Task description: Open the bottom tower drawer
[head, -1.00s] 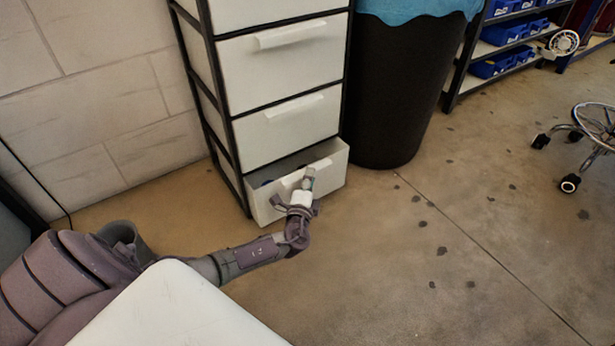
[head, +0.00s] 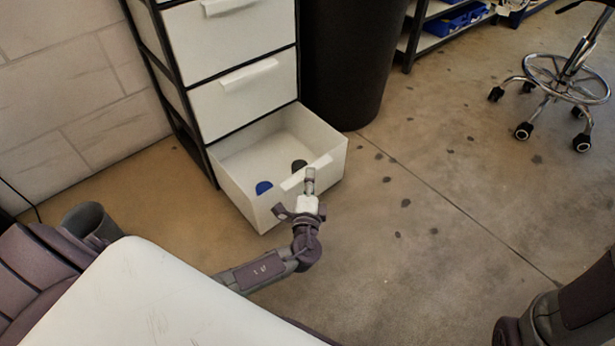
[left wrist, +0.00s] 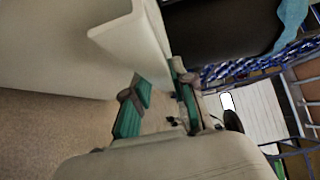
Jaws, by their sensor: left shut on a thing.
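The white drawer tower (head: 244,60) has a dark frame and stands against the wall in the head view. Its bottom drawer (head: 240,200) is pulled well out, and its inside shows a blue round item (head: 264,188) and a dark one (head: 299,166). My left gripper (head: 309,182) is at the drawer's front and shut on its handle (head: 318,166). In the left wrist view the green-padded fingers (left wrist: 158,105) show close by the pale drawer front (left wrist: 125,35). Part of my right arm shows at the lower right of the head view, but its gripper is out of view.
A black bin (head: 352,60) stands just right of the tower. A wheeled stool (head: 562,75) and shelves with blue bins (head: 460,20) are farther right. The concrete floor (head: 430,190) in front of the drawer is clear.

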